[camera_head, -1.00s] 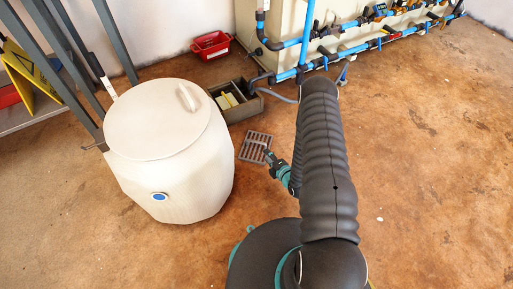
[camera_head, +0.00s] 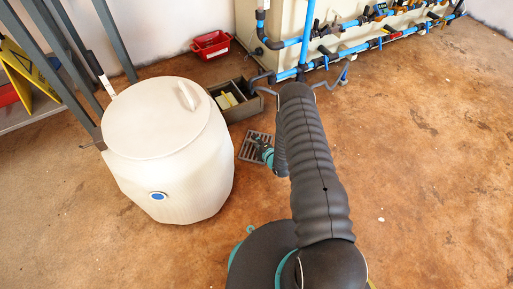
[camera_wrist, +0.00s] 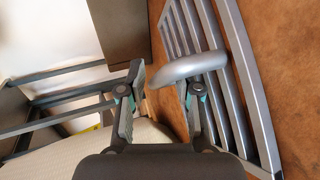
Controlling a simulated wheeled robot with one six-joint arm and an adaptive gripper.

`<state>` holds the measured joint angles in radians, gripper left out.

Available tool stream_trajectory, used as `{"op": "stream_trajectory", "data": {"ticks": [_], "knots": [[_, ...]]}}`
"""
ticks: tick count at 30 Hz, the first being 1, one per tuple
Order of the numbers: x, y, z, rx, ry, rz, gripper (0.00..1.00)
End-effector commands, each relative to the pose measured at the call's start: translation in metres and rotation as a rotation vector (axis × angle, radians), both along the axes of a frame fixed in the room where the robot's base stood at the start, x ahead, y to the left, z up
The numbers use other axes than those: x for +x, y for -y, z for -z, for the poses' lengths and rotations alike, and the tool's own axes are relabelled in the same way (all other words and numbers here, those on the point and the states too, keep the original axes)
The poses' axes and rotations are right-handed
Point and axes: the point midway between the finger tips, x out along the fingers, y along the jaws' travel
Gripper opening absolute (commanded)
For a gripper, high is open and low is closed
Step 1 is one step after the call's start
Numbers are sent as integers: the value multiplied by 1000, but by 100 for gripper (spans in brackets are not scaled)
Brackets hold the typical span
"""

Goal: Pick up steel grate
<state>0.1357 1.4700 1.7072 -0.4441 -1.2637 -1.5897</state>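The steel grate (camera_head: 253,144) is a grey slatted rectangle on the brown floor, right of the white barrel in the head view. My gripper (camera_head: 262,150) is over its right part there and hides some of it. In the wrist view the grate (camera_wrist: 235,70) fills the upper right, its slats running away from me. My gripper (camera_wrist: 163,85) is open, with a clear gap between its fingers. A rounded grey piece (camera_wrist: 187,68) lies at the right finger and reaches into the gap. It looks like part of the grate, but I cannot tell whether it touches the finger.
The white lidded barrel (camera_head: 165,150) stands close left of the grate. A grey open box (camera_head: 236,102) sits behind it, and a red bin (camera_head: 211,45) is farther back. A large tank (camera_head: 345,25) with blue pipes stands behind. The floor to the right is clear.

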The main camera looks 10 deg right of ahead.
Motion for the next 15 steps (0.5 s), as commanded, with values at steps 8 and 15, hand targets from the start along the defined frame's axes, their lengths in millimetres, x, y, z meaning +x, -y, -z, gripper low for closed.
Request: {"op": "stream_trajectory", "data": {"ticks": [8, 15], "knots": [[4, -1, 1, 0, 0, 1, 33], [4, -1, 1, 0, 0, 1, 0]]}}
